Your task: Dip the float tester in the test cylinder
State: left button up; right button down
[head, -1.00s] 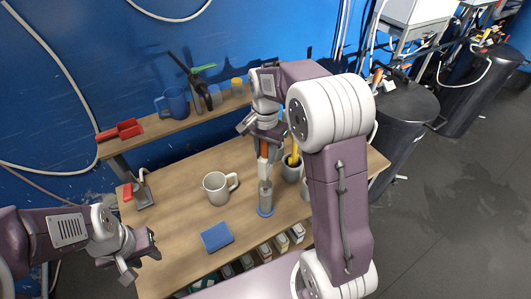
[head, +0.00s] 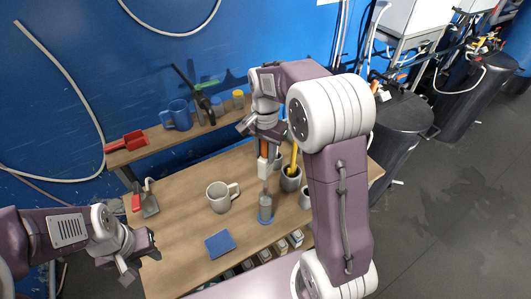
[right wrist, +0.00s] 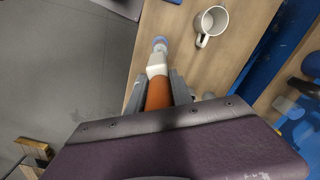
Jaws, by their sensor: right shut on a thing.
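My right gripper (head: 264,130) is shut on the float tester, which has an orange body (head: 264,148) and a white lower part (head: 262,168). The tester hangs upright over the clear grey test cylinder (head: 265,207), which stands on the table on a blue base. A thin piece shows between the white part and the cylinder; I cannot tell how far it reaches inside. My left gripper (head: 141,258) is open and empty at the table's left edge.
A beige mug (head: 219,198) stands left of the cylinder, and a blue pad (head: 219,244) lies in front.

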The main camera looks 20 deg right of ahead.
notch_tip(320, 180, up, 12)
jog(key=p, duration=1)
jog(key=shift+p, duration=0.35)
jog(key=shift+f, duration=0.1)
